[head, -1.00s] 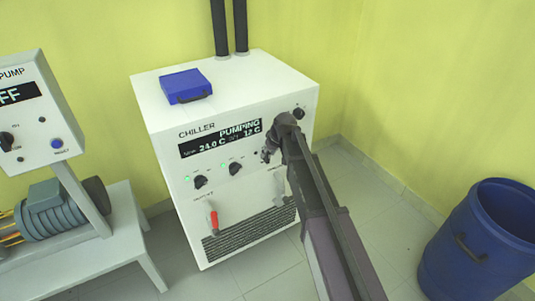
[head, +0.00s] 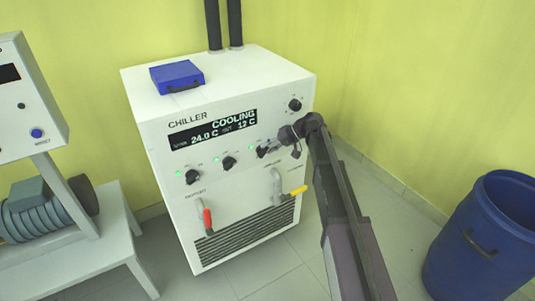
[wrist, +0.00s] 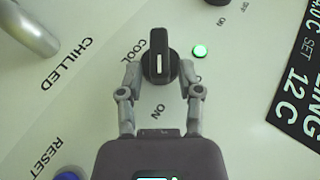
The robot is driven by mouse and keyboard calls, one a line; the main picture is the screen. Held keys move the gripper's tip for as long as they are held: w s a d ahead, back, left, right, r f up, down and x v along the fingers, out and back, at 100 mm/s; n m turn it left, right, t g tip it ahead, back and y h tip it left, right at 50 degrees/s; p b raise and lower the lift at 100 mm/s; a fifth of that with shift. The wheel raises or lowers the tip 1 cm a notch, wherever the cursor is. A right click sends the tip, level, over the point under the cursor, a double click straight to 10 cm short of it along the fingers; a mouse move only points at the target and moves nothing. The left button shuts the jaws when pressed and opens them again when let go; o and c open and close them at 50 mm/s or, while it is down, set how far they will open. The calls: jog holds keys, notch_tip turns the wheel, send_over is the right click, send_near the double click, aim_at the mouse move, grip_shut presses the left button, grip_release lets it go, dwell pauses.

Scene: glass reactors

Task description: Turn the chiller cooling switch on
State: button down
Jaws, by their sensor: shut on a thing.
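The white chiller (head: 150,110) has a black display (head: 212,131) reading COOLING, 24.0 C and 12 C. My gripper (head: 270,149) is at the third knob of the row, the cooling switch (head: 262,153). In the wrist view my gripper (wrist: 160,76) has its two grey fingers shut on the sides of the black cooling switch (wrist: 159,54). The knob's white mark runs up and down the picture. A green lamp (wrist: 200,51) beside the knob is lit. Part of the label COOL shows, and ON stands below the knob.
A blue case (head: 177,76) lies on top. The pump panel (head: 30,115) is at left, a blue barrel (head: 480,245) at right.

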jog(key=shift+s+a+f+g+y+b, duration=0.1)
jog(key=shift+f+g+y+b, duration=0.25)
jog(key=shift+b, duration=0.25)
jog(key=shift+r, duration=0.15)
jog(key=c, duration=0.6)
grip_release()
jog(key=shift+r+p, duration=0.2)
jog(key=shift+p, duration=0.4)
